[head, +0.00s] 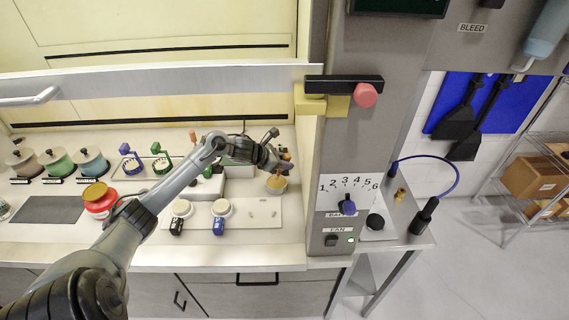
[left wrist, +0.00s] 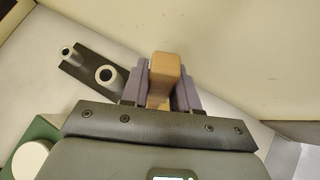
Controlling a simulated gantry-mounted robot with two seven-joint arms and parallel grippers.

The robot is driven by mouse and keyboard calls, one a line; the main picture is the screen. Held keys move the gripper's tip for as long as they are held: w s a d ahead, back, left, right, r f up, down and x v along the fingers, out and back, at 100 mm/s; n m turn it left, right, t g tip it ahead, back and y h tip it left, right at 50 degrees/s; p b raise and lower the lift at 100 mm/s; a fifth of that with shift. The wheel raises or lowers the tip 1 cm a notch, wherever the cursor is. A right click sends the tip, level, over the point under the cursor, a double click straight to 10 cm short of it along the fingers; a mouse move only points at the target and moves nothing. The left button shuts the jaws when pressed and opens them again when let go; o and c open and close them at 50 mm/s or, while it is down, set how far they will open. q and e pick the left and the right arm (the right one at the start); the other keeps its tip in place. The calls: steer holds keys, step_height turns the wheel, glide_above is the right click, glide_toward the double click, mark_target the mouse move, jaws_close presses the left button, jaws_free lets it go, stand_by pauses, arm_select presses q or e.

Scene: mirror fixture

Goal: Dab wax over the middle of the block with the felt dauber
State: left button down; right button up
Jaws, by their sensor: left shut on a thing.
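My left gripper (head: 279,168) is at the right end of the bench, beside the grey control column. It is shut on a tan wooden-coloured handle, which I take for the felt dauber (head: 277,184). In the left wrist view the dauber's handle (left wrist: 165,72) stands between the two purple-grey fingers (left wrist: 162,88); its felt end is hidden. A white block (head: 206,188) lies on the bench left of the gripper, partly behind my forearm; I cannot tell for sure that it is the task's block. My right gripper is not in view.
A red jar with a yellow lid (head: 98,197) stands left of my forearm. Two round pale pads (head: 181,209) sit at the front. A raised sash (head: 150,80) spans the hood above. A dark plate with two tubes (left wrist: 88,66) lies left of the fingers.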

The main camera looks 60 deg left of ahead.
mark_target(285, 154)
arm_select(q)
steer(key=shift+r+p, duration=0.8)
steer(key=shift+r, duration=1.15)
steer(key=shift+r+p, duration=0.3)
steer(key=shift+r, duration=0.3)
